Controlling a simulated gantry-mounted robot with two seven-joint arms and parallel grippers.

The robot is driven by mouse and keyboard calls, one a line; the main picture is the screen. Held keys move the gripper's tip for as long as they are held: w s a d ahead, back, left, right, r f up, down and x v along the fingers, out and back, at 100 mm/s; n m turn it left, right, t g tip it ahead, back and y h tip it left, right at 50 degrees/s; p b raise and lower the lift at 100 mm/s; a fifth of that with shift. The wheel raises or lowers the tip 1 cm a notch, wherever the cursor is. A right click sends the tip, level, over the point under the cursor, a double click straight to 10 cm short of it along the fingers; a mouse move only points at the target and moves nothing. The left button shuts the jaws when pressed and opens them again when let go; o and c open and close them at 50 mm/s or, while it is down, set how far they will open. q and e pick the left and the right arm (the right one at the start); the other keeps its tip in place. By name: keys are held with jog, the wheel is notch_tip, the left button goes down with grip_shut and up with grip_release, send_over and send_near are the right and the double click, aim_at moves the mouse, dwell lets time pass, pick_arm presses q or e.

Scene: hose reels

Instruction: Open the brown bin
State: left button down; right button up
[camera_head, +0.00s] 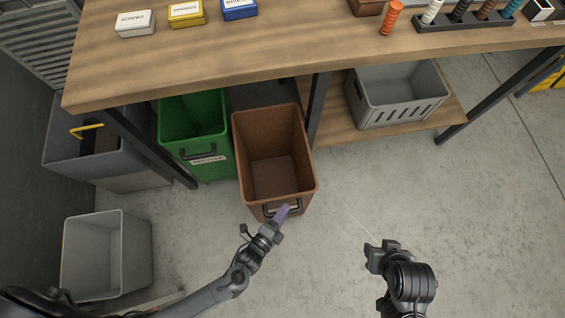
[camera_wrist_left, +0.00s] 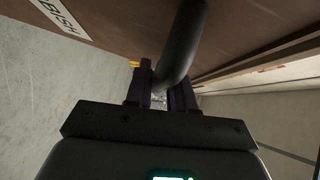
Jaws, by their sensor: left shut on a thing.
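The brown bin (camera_head: 273,150) stands on the floor in front of the workbench, pulled clear of its front edge, with its open top showing an empty inside. A dark handle (camera_head: 268,210) is on its front wall. My left gripper (camera_head: 282,213) is at that front wall. In the left wrist view my left gripper's fingers (camera_wrist_left: 160,92) are shut on the dark handle bar (camera_wrist_left: 182,45), with the brown wall (camera_wrist_left: 130,25) and part of a white label (camera_wrist_left: 62,17) above. My right gripper (camera_head: 374,256) is over the floor, apart from the bin; its jaws are unclear.
A green bin (camera_head: 205,160) stands just left of the brown bin. A grey bin (camera_head: 105,255) is at lower left. A grey crate (camera_head: 400,95) sits on the lower shelf at right. The workbench (camera_head: 250,50) spans the back. Floor in front is clear.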

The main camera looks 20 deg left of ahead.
pick_arm(q)
jog(key=shift+r, duration=0.1)
jog(key=c, duration=1.1)
grip_release()
jog(key=p+v, duration=0.3)
jog(key=v, duration=0.7)
jog(key=shift+s+a, duration=0.1)
jog(key=shift+s, duration=0.3)
